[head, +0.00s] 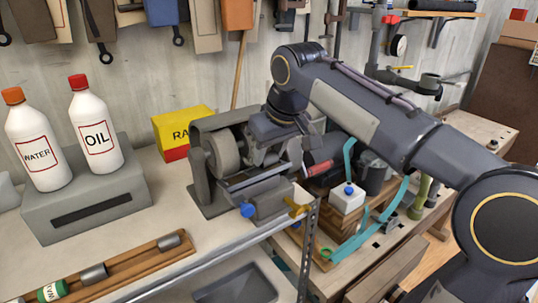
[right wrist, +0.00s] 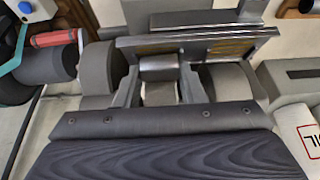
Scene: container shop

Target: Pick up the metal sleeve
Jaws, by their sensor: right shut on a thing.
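My right gripper (right wrist: 160,88) is shut on a metal sleeve (right wrist: 158,70), a short grey cylinder that sits between its two fingers in the right wrist view. In the head view the right gripper (head: 272,130) hangs over the bench grinder (head: 225,155), and its fingertips and the held sleeve are hidden there. Two more metal sleeves lie in a long wooden tray on the bench: one at its right end (head: 168,241) and one nearer the front (head: 93,277). My left gripper is not in view.
A water bottle (head: 35,140) and an oil bottle (head: 96,135) stand on a grey block (head: 85,208) at the left. A yellow and red box (head: 180,130) is behind the grinder. A white container (head: 346,198) stands to the right. Tools hang on the wall.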

